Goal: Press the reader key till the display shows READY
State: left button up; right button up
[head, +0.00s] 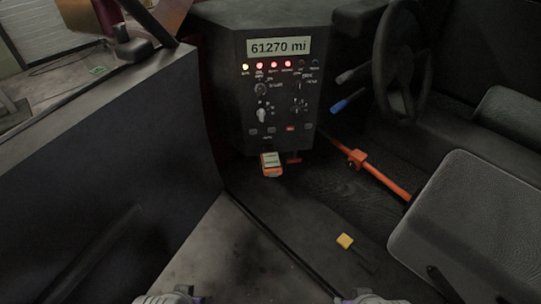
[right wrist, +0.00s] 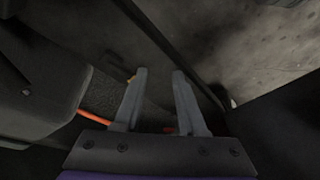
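A small orange handheld device with a pale face (head: 271,165), probably the reader, sits at the foot of the dark dash console (head: 225,95). Its key and any text on it are too small to make out. The display (head: 278,47) at the top of the console reads "61270 mi". My left gripper (head: 172,298) barely shows at the bottom edge of the head view; its fingers cannot be judged. My right gripper (head: 362,297) also shows at that edge, well below the device. In the right wrist view its two fingers (right wrist: 160,74) are apart with nothing between them.
Lit red lamps (head: 273,66) and knobs (head: 262,114) are on the console. An orange bar (head: 380,175) runs toward the seat (head: 465,225). A steering wheel (head: 383,65) is at right, the open door (head: 100,160) at left. A yellow tag (head: 345,241) lies low on the floor.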

grip_shut()
dwell(1.5)
